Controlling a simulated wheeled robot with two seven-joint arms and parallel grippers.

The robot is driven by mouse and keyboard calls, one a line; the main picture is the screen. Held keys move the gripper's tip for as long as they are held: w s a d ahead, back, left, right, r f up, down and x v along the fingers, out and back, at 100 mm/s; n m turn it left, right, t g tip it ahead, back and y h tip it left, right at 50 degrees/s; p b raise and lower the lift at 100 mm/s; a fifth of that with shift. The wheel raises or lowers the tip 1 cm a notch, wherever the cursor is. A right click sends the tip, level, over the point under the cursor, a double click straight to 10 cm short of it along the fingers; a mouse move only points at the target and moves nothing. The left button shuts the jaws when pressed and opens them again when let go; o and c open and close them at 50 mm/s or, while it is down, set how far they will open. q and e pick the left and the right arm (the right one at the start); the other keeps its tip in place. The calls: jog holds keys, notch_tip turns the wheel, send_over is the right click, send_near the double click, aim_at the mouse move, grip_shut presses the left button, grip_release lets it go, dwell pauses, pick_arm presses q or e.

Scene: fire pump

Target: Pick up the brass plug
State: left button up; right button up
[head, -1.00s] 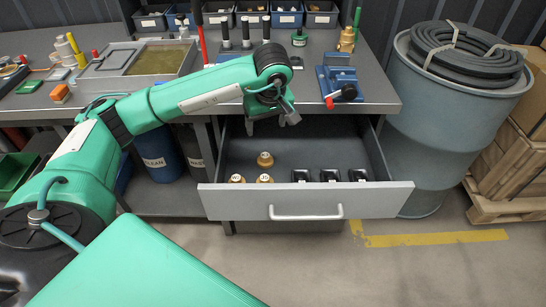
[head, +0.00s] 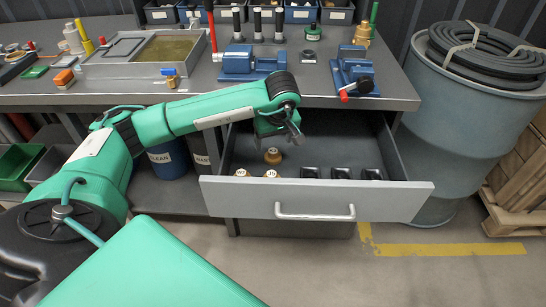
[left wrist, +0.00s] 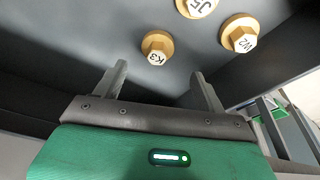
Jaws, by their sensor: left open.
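Three brass-coloured plugs with hex heads lie in the open drawer (head: 315,200). The rear one (head: 273,156) stands alone; two front ones, left (head: 242,173) and right (head: 270,174), are near the drawer front. In the left wrist view they read K3 (left wrist: 157,46), W2 (left wrist: 239,35) and J5 (left wrist: 197,6), the last cut off by the frame edge. My left gripper (head: 294,137) hangs over the drawer, just right of the rear plug. In the wrist view its open fingers (left wrist: 159,70) point toward K3, with nothing between them. My right gripper is not in view.
Several black parts (head: 342,173) sit at the drawer's right front. A blue-grey barrel with hose (head: 450,130) stands right. The drawer's back right is clear.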

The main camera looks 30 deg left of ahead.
aim_at(273, 151)
pick_arm(q)
jog(key=shift+w+x, duration=0.1)
jog(key=shift+x, duration=1.7)
jog(key=shift+w+x, duration=0.15)
jog(key=shift+x, duration=1.6)
jog(key=shift+r, duration=0.15)
jog(key=c, duration=1.2)
